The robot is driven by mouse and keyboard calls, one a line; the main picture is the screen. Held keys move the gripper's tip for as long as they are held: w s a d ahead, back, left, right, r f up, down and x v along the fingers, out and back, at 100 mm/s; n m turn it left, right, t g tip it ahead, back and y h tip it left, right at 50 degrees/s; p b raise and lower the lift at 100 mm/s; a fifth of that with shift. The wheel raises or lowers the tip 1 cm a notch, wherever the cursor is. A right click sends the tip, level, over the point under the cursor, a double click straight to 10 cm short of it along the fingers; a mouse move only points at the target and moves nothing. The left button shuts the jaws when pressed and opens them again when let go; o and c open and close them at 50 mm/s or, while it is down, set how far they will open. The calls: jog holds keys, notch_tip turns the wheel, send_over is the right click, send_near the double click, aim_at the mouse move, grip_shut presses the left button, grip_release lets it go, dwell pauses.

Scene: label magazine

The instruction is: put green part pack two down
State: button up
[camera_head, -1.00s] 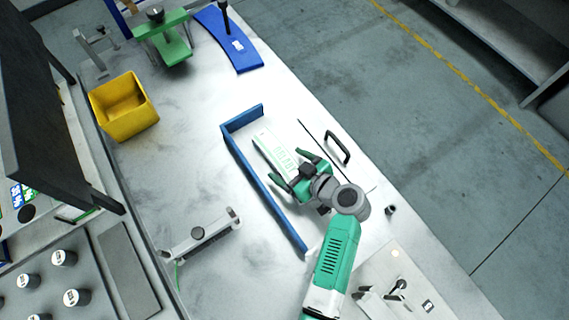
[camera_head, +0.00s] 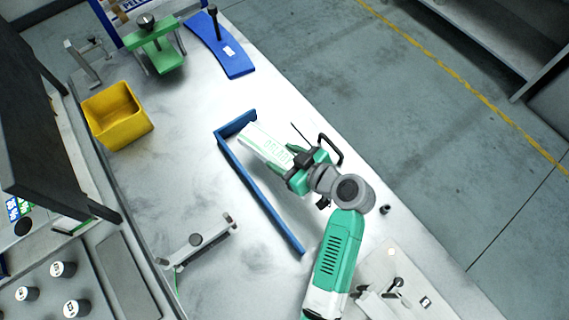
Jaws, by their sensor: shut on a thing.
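The green part pack (camera_head: 264,145) is a long pale box with green lettering. My gripper (camera_head: 291,166) is shut on its near end. The pack points up and left, alongside the blue angled rail (camera_head: 262,190), with its far end close to the rail's short upper arm. I cannot tell whether the pack touches the table or hangs just above it. My fingers and wrist hide its near end. No second green pack can be told apart in this view.
A yellow bin (camera_head: 117,116) is at the left. A grey bracket (camera_head: 197,243) lies lower left. A green stand (camera_head: 158,50) and a blue curved plate (camera_head: 220,48) are at the back.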

aim_at(285, 160)
jog(key=shift+r, duration=1.6)
